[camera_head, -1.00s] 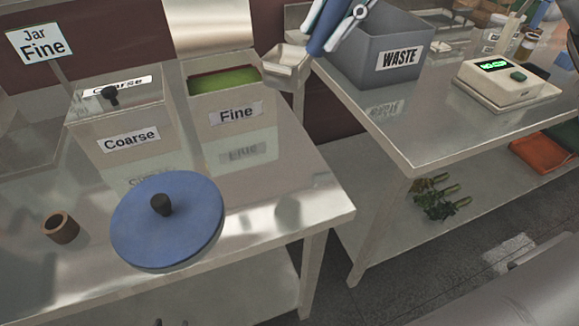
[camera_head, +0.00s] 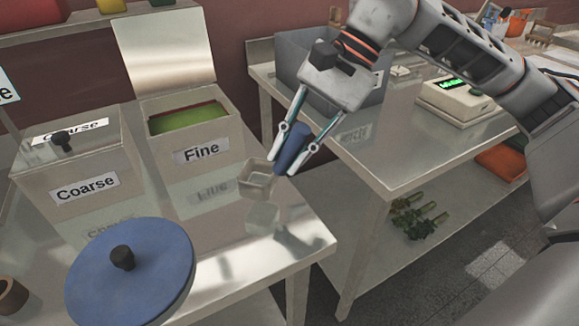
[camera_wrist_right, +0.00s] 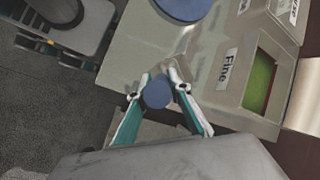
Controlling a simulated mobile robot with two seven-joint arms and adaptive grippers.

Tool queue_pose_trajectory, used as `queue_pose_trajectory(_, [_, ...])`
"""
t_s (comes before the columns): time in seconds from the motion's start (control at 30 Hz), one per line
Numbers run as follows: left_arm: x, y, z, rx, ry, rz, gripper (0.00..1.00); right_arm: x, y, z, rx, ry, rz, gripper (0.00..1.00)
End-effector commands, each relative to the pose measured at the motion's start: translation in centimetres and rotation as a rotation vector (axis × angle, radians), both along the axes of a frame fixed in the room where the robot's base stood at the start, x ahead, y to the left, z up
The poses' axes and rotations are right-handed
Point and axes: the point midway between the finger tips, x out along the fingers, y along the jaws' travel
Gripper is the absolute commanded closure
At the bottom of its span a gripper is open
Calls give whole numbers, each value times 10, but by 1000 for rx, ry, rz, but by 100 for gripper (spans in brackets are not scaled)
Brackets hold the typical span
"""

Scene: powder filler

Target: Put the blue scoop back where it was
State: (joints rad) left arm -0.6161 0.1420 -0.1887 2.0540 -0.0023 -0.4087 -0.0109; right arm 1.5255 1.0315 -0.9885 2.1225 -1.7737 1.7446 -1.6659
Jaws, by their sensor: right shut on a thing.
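The blue scoop has a blue handle (camera_head: 292,148) and a metal bowl (camera_head: 257,179). My right gripper (camera_head: 293,160) is shut on the handle, with one finger on each side. The bowl is over or on the right end of the left metal table, right of the open Fine bin (camera_head: 200,157); I cannot tell whether it touches the tabletop. My left gripper is not in view.
The Coarse bin (camera_head: 80,190) stands left of the Fine bin. A round blue lid (camera_head: 150,275) lies at the table's front. A grey waste bin (camera_head: 290,60) and a scale (camera_head: 455,100) stand on the right table. A gap separates the tables.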

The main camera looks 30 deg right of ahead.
Motion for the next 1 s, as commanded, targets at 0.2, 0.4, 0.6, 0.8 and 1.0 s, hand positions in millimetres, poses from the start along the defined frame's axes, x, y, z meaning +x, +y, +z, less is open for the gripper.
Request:
queue_pose_trajectory(0.2, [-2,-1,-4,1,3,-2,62,0,0,-33,-1,4,0,100])
queue_pose_trajectory(0.4, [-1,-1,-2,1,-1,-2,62,0,0,-35,0,0,0,100])
queue_pose_trajectory(0.6, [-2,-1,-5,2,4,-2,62,0,0,-38,0,2,0,100])
queue_pose_trajectory(0.8, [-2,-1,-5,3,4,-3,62,0,0,-38,-1,1,0,65])
queue_pose_trajectory(1.0, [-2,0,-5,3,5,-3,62,0,0,-38,-1,1,0,65])
